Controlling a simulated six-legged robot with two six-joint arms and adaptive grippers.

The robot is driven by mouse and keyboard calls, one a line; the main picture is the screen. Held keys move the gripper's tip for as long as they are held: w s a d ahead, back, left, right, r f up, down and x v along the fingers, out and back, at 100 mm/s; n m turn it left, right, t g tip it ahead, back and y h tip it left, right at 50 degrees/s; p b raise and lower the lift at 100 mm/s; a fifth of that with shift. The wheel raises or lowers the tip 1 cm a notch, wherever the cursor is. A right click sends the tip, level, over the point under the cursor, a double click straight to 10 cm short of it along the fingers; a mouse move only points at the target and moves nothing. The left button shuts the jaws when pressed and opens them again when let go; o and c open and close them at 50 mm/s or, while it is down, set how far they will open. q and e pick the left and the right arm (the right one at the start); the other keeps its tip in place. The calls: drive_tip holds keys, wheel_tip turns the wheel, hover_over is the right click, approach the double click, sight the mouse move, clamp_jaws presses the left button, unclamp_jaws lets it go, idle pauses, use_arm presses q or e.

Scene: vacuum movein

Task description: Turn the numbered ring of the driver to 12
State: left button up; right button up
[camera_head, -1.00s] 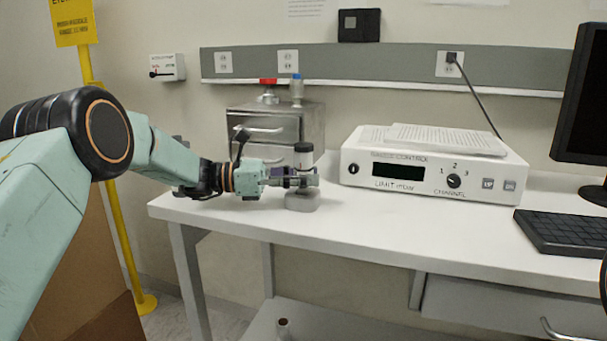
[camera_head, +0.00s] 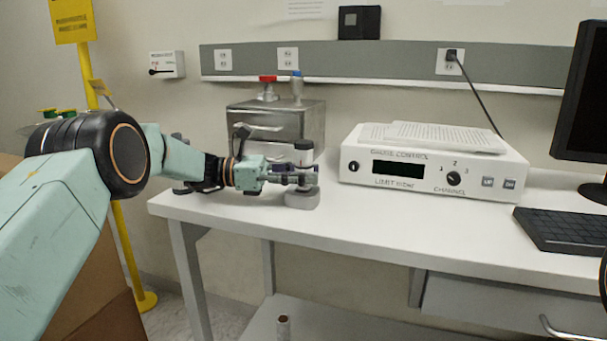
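An upright tool, which appears to be the driver, stands on the white table with a dark cap (camera_head: 304,145) on top and a wide grey base (camera_head: 301,199) below. Its numbered ring and any marks on it are too small or hidden to read. My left gripper (camera_head: 303,175) comes in level from the left at the tool's middle. Its fingers overlap the tool and hide that part. Whether they press on it or only surround it I cannot tell.
A metal box (camera_head: 277,120) stands behind my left gripper, with a red-topped item (camera_head: 268,89) and a blue-topped item (camera_head: 297,88) on it. A white control unit (camera_head: 428,167) stands to the right, then a keyboard (camera_head: 560,230) and monitor (camera_head: 588,90). The front table strip is clear.

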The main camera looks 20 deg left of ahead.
sight(304, 142)
use_arm(q)
drive_tip(key=o, duration=0.4)
wheel_tip(304, 142, up, 10)
drive_tip(key=shift+r, duration=0.1)
idle(0.5)
